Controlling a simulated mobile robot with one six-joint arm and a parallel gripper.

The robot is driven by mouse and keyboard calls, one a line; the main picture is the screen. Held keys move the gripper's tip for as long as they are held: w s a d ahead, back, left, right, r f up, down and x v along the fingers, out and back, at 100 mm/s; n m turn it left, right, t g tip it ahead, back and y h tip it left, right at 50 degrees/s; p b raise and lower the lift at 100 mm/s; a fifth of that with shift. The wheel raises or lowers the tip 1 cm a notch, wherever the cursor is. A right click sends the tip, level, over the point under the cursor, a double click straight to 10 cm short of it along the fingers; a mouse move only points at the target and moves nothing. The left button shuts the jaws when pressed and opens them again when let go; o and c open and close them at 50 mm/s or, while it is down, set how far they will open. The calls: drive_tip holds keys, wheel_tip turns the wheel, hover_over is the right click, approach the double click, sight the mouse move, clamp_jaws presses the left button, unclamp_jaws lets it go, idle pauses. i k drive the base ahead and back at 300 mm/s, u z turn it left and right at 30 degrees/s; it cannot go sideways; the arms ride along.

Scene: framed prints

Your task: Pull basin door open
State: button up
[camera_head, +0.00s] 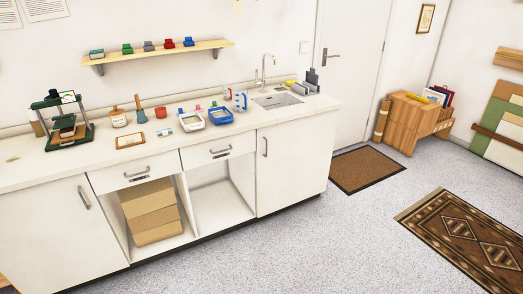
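The basin door (291,167) is the white cabinet door at the right end of the counter, below the sink basin (277,101). It is shut, flush with the cabinet front. Its upright metal handle (265,147) is near the door's upper left edge. My gripper is not in view.
Left of the basin door is an open compartment (217,203), then one holding a cardboard box (151,211). The white counter (170,141) carries several small items. A brown doormat (366,169) and patterned rug (468,236) lie on the otherwise clear speckled floor (330,240).

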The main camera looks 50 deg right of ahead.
sight(293, 158)
drive_tip(key=z, duration=0.1)
drive_tip(key=i, duration=0.95)
drive_tip(key=u, duration=0.05)
